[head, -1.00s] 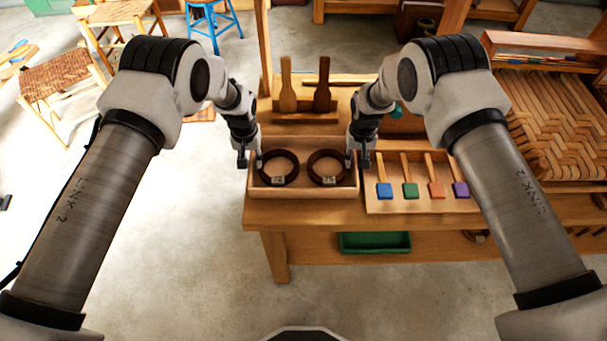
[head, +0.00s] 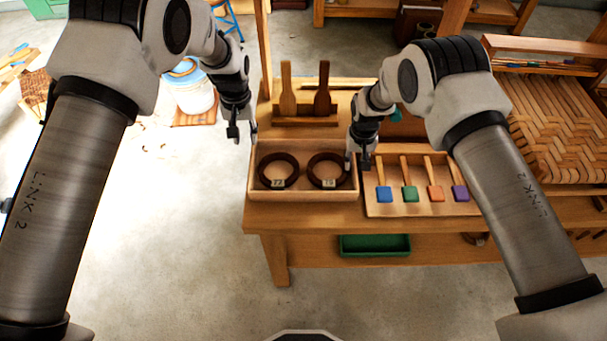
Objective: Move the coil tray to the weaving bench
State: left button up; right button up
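The coil tray (head: 303,195) is a shallow light-wood tray holding two dark ring-shaped coils, a left coil (head: 264,166) and a right coil (head: 341,160), each with a small pale tag. It rests level on the wooden bench (head: 300,216). My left gripper (head: 242,133) is open and empty, above and just outside the tray's back-left corner, apart from it. My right gripper (head: 360,160) is at the tray's right end, its fingers on either side of the end wall and seemingly shut on it. The exact finger contact is too small to see clearly.
A tray of colored-tipped tools (head: 422,207) stands close against the right side. Behind is a rack (head: 305,121) with two upright wooden paddles. A woven seat (head: 560,130) is at the right. A green bin (head: 375,244) is below. Open floor lies left.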

notch_tip(320, 180, up, 12)
jog(key=shift+f, duration=0.15)
dwell(0.5)
